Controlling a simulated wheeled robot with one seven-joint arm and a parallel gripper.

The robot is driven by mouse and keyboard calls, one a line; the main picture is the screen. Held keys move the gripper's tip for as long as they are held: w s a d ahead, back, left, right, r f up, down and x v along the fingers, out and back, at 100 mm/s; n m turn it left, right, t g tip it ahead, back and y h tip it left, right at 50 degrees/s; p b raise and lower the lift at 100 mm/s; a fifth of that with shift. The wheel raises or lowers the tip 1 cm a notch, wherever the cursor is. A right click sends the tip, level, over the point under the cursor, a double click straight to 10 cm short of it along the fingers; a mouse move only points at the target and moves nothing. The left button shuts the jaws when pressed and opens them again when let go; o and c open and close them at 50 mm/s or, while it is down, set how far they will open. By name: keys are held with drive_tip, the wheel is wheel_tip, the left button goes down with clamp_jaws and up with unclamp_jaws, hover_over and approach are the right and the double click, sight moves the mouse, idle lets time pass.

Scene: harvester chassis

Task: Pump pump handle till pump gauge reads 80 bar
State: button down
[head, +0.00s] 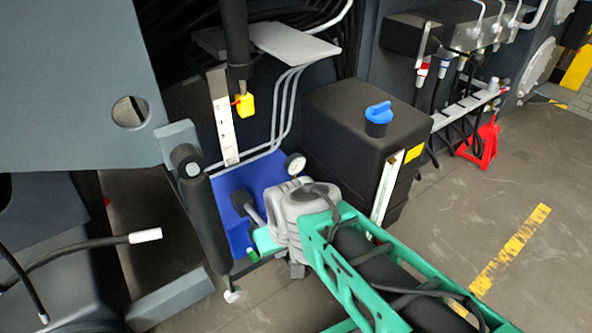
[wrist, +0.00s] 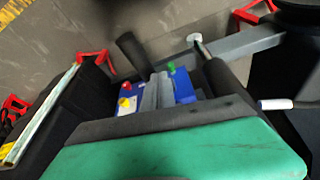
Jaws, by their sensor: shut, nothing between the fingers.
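The pump handle (head: 241,199) has a black grip on a grey rod and leans up to the left over a blue panel (head: 233,220). In the wrist view, a dark bar (wrist: 130,49) that looks like this handle rises just beyond my fingers. The round pump gauge (head: 295,165) has a white dial behind my wrist; its reading is too small to tell. My gripper (wrist: 157,90) is shut and empty over the blue panel. Its fingers look close to the handle; I cannot tell whether they touch. In the head view its fingertips are hidden.
A black tank (head: 345,125) with a blue cap (head: 379,112) stands right of the panel. A thick dark cylinder (head: 205,220) stands close on the left. A green knob (wrist: 171,66) shows on the panel. Floor at right is clear around a red jack (head: 484,143).

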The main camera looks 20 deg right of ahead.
wheel_tip(320, 180, down, 9)
drive_tip(key=b, duration=0.6)
drive_tip(key=shift+w+f, duration=0.2)
drive_tip(key=shift+w, duration=0.1)
drive_tip(key=shift+s+p+v, duration=0.2)
drive_tip(key=shift+p+v, duration=0.85)
drive_tip(key=shift+v, duration=0.2)
drive_tip(key=shift+f, duration=0.15)
